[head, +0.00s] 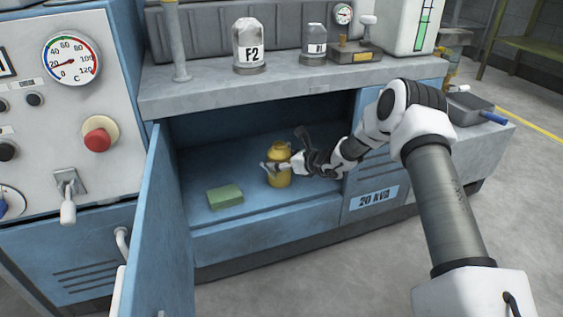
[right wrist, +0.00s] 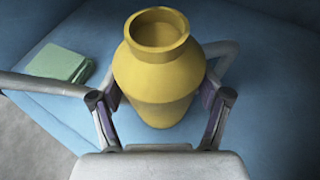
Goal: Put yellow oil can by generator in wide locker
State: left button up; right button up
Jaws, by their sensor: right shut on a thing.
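The yellow oil can (head: 279,172) is upright inside the open blue locker (head: 225,150), over its floor. I cannot tell whether its base touches the floor. My right gripper (head: 277,166) reaches in from the right and is shut on the can. In the right wrist view the yellow can (right wrist: 158,75) sits between the two fingers (right wrist: 160,115), its open round mouth on top. The locker door (head: 160,225) stands open on the left. My left gripper is not in view.
A green block (head: 225,197) lies on the locker floor left of the can. The grey counter (head: 215,93) above holds a jar marked F2 (head: 248,47) and a smaller jar (head: 314,45). A grey tray (head: 470,108) is at the right.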

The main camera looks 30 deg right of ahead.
jog(key=o, duration=1.4)
